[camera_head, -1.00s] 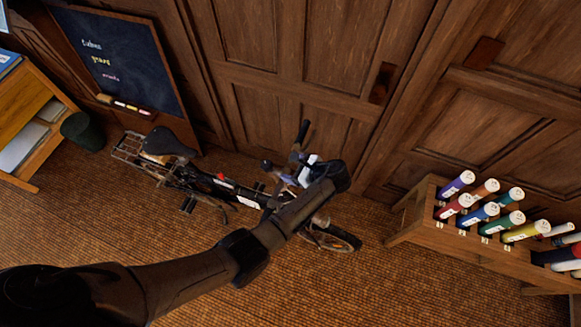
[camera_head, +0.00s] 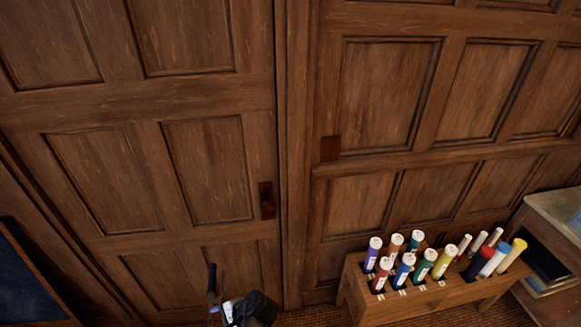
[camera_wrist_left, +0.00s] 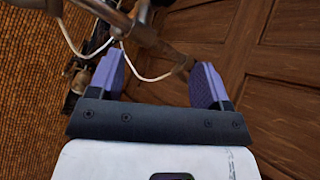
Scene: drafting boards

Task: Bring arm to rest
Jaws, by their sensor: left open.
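My left gripper (camera_wrist_left: 160,62) is open in the left wrist view, its two purple finger pads spread apart with nothing held between them. A bicycle's handlebar (camera_wrist_left: 150,38) with thin pale cables crosses just beyond the fingertips; I cannot tell whether they touch. In the head view only the dark and white end of my left arm (camera_head: 252,308) shows at the bottom edge, beside the upright dark handlebar grip (camera_head: 211,279). The rest of the bicycle is out of that view. My right gripper is in neither view.
Panelled wooden doors (camera_head: 200,170) fill the background. A wooden rack (camera_head: 400,306) with several coloured tubes stands at the lower right, and a cabinet (camera_head: 550,225) is at the right edge. A dark board (camera_head: 28,285) shows at the lower left. Woven floor (camera_wrist_left: 35,85) lies left of the gripper.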

